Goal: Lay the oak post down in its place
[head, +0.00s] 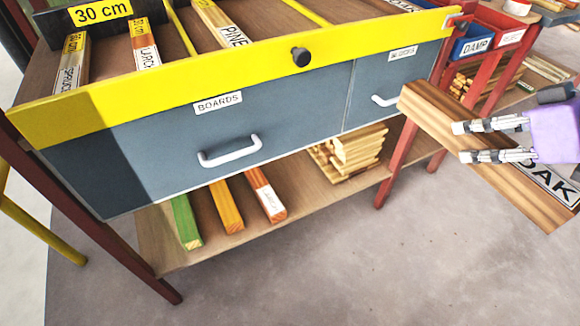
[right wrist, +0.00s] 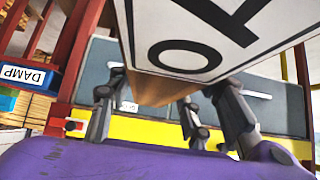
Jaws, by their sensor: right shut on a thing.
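The oak post (head: 430,112) is a striped brown square beam with a white OAK label (head: 560,187). It is at the right in the head view, held up in front of the bench's right end and slanting down to the right. My right gripper (head: 461,142), with a purple body, is shut on it. In the right wrist view the post (right wrist: 152,88) and part of its label fill the top, with fingers (right wrist: 163,100) on both sides. Posts labelled spruce (head: 70,62), larch (head: 145,58) and pine (head: 212,20) lie on the bench top. My left gripper is not in view.
A yellow front rail (head: 230,75) with a black knob (head: 300,57) edges the bench top. Below are grey drawers (head: 290,105) with white handles and a lower shelf (head: 300,195) with several posts and boards. A blue DAMP bin (head: 473,46) stands at right. Floor in front is clear.

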